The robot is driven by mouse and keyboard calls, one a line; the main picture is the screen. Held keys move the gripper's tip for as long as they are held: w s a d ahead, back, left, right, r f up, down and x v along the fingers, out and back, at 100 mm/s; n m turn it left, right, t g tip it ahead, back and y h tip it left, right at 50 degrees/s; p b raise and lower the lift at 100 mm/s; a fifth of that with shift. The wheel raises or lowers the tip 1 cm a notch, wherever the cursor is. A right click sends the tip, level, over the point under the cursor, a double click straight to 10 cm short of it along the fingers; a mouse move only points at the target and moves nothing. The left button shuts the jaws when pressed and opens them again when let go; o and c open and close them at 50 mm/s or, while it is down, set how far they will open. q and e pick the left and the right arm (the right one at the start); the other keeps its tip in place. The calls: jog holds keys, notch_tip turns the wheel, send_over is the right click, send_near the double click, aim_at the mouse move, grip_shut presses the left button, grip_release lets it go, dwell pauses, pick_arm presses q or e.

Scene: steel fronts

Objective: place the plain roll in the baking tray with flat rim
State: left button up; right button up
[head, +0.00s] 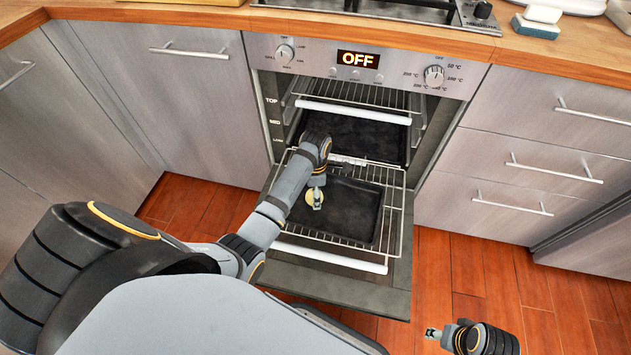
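A round, pale yellow roll (309,195) shows at the left part of a black baking tray (352,207). The tray lies on a wire rack pulled out of the oven. My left gripper (317,200) points down over the roll and covers its middle. I cannot tell whether its fingers are closed on the roll, or whether the roll touches the tray floor. The tray's rim is too small to judge, and my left forearm hides its far left corner. My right gripper (432,333) is low at the right, over the floor, with no object visible in it.
The oven door (345,285) is open below the rack. Another black tray (360,136) sits farther back inside the oven, under an upper wire rack (365,94). Drawers with bar handles (512,203) flank the right side. The wooden floor (480,275) at right is clear.

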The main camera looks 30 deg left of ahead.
pick_arm(q)
notch_tip(320, 180, up, 11)
jog(key=p, duration=0.3)
pick_arm(e)
notch_tip(320, 180, down, 12)
jog(key=s+d, duration=0.1)
jog(key=d, duration=0.1)
jog(key=shift+s+d+r, duration=0.15)
jog(key=shift+d+r, duration=0.05)
jog(key=shift+d, duration=0.2)
pick_arm(q)
jog(key=shift+f, duration=0.1)
pick_arm(e)
jog(key=shift+s, duration=0.1)
